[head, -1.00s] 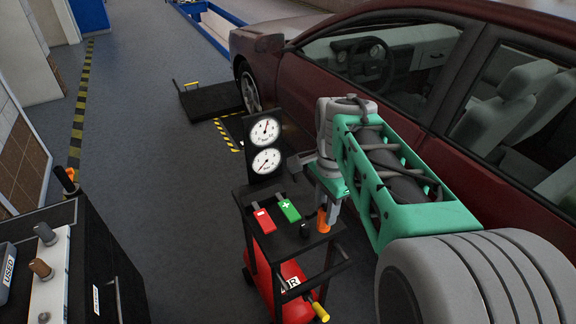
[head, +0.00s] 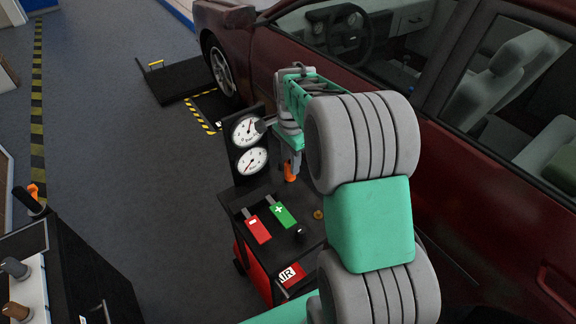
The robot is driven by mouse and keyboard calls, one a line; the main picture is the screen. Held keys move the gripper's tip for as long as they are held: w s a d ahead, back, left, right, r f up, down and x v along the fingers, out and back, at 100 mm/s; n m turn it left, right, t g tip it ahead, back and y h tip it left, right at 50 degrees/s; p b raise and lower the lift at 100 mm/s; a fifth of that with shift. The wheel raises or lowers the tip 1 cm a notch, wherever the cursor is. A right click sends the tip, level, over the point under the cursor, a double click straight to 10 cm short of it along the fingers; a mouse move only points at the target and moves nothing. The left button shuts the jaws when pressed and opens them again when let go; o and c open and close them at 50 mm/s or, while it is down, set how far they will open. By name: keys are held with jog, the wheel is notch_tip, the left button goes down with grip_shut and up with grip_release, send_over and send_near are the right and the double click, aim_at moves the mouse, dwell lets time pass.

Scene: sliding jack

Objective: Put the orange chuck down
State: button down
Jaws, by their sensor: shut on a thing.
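The orange chuck (head: 291,173) is a small upright orange piece in the head view, by the back right of the black cart top (head: 262,187). My gripper (head: 290,164) points down and is shut on its upper end. The chuck looks to be at or just above the back right edge of the cart top. I cannot tell whether its lower end touches anything. My arm and gripper hide part of that area.
Two round gauges (head: 250,145) stand on a black panel at the cart's back left. A red block (head: 257,229), a green block (head: 283,215) and a small brass piece (head: 318,214) are on the cart top. The dark red car (head: 470,215) is close on the right.

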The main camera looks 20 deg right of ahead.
jog(key=w+f, duration=0.2)
jog(key=f, duration=0.1)
jog(key=shift+w+d, duration=0.3)
jog(key=shift+d, duration=0.05)
notch_tip(320, 180, down, 3)
jog(key=shift+f+p, duration=0.1)
jog(key=shift+p, duration=0.75)
jog(key=c, duration=1.1)
grip_release()
